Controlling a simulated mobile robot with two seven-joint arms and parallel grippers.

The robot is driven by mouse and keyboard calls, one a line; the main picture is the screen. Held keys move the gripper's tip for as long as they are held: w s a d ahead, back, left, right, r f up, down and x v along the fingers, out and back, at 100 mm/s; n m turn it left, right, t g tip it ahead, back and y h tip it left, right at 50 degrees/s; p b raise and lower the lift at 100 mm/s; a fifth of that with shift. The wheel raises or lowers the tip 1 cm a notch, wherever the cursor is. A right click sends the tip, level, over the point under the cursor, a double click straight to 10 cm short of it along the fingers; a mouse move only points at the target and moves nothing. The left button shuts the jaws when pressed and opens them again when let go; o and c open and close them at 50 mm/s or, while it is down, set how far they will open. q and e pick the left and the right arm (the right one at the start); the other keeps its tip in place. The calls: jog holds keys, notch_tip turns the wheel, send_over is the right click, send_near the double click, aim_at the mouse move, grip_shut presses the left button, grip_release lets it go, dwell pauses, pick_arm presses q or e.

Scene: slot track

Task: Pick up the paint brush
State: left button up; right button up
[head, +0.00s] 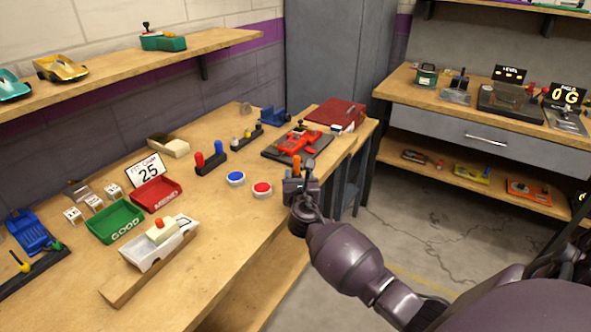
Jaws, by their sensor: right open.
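I cannot make out a paint brush for certain. A cream and brown block-like thing (168,146) lies at the back of the workbench by the wall; it is too small to tell whether it is a brush. My right gripper (303,167) is above the bench's right front edge, near the red button, with its fingers pointing away toward the red car. It is open, and I see nothing held in it. Small orange upright parts show at its fingers; I cannot tell whether they belong to it. My left gripper is out of view.
The workbench (215,208) holds a green tray (116,222), a red tray (156,195), a white car (158,245), blue (236,179) and red (262,190) buttons, and a red car (295,142) on a dark plate. Bare wood lies between the buttons and white car.

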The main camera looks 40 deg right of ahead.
aim_at(297, 168)
jog(key=shift+r+b+x, duration=0.2)
jog(key=shift+b+x, duration=0.1)
jog(key=shift+x, duration=1.1)
jog(key=shift+r+b+x, duration=0.15)
jog(key=shift+b+x, duration=0.1)
jog(key=shift+x, duration=1.15)
jog(key=shift+w+a, duration=0.1)
jog(key=shift+a, duration=0.05)
grip_shut()
